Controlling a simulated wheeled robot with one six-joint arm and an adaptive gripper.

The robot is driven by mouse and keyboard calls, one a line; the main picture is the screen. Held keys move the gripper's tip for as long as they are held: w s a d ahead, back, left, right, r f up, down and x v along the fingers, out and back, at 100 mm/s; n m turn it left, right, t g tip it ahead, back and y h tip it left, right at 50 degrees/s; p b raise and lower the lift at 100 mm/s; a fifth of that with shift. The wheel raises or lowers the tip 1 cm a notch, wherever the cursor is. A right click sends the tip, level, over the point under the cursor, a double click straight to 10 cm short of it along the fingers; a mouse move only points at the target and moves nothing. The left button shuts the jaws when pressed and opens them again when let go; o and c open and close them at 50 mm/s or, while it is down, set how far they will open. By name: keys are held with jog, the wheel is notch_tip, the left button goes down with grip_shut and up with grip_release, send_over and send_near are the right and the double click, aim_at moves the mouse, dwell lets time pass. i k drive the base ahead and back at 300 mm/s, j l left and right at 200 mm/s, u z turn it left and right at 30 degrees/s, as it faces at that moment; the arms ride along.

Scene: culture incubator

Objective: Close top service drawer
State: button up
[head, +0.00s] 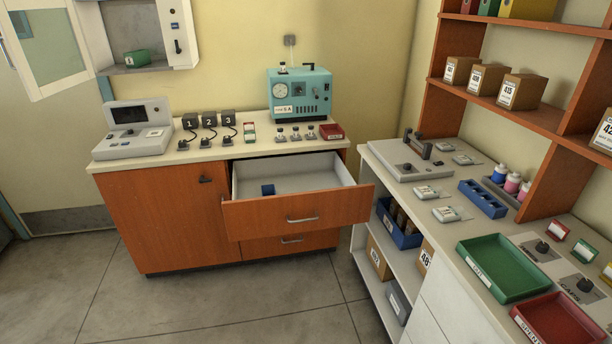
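The top service drawer (298,212) of the wooden cabinet is pulled well out in the head view. Its orange-brown front has a metal handle (303,220) and stands out past the cabinet face. A small blue block (267,190) lies inside on the pale drawer floor. The lower drawer (290,242) is shut beneath it. My gripper is not in view.
The open drawer's right end comes close to the right-hand counter (381,160) and its shelves. The grey floor (230,305) in front of the cabinet is clear. A glass-doored wall cabinet (58,50) stands open at upper left.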

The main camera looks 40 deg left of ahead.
aim_at(294, 187)
jog(key=i+j+u, duration=0.2)
jog(key=i+u, duration=0.9)
jog(key=u, duration=0.15)
jog(key=i+j, duration=0.15)
jog(key=i, duration=0.3)
jog(key=i+j+z, duration=0.1)
jog(key=i, duration=0.4)
jog(key=k+l, duration=0.25)
jog(key=k+z, duration=0.05)
